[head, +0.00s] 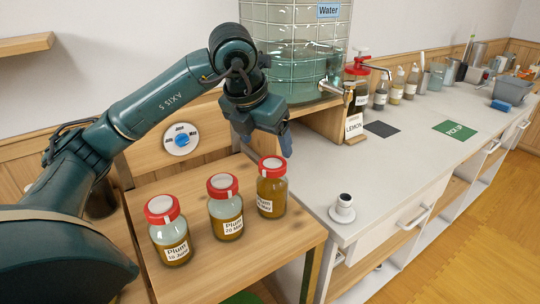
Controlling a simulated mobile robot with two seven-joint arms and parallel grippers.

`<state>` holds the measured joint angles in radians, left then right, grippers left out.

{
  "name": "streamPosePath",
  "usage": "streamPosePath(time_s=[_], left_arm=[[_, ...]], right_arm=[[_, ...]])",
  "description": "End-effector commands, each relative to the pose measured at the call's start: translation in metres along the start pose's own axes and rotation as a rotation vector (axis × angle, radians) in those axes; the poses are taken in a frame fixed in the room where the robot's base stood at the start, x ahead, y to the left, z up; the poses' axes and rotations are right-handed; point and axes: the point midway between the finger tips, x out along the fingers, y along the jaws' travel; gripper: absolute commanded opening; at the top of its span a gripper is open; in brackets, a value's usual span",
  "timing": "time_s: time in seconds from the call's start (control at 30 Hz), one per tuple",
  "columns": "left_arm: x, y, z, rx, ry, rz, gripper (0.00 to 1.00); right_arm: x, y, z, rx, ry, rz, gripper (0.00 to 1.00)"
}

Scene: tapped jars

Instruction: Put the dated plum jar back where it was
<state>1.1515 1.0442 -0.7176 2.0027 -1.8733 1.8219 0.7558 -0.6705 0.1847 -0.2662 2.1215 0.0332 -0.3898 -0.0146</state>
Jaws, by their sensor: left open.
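Three plum jars with red-rimmed lids and dated labels stand upright in a slanting row on the wooden table (290,243). The left jar (169,232) seems to read 10 June. The middle jar (225,207) seems to read 20 May. The right jar (271,189) has a date too small to read surely. My left gripper (268,148) is open and points down just behind and above the right jar's lid; I cannot tell whether it touches the jar. No jar is seen held. My right gripper is out of view.
A water dispenser (290,45) and a lemon bottle (356,90) stand behind. A round dial (181,139) is on the board behind the jars. Bare table lies right of the jars.

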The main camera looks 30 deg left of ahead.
Motion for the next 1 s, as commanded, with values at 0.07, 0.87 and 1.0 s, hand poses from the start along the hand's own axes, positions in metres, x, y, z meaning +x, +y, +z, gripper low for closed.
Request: streamPosePath(time_s=[0.07,0.87,1.0], left_arm=[[-0.015,0.000,0.001,0.000,-0.003,-0.001,0.78],[-0.034,0.000,0.000,0.001,0.002,0.000,0.78],[-0.034,0.000,0.000,0.001,0.002,0.000,0.78]], right_arm=[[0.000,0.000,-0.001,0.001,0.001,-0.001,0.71],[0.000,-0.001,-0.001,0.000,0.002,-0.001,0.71],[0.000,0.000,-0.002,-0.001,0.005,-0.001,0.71]])
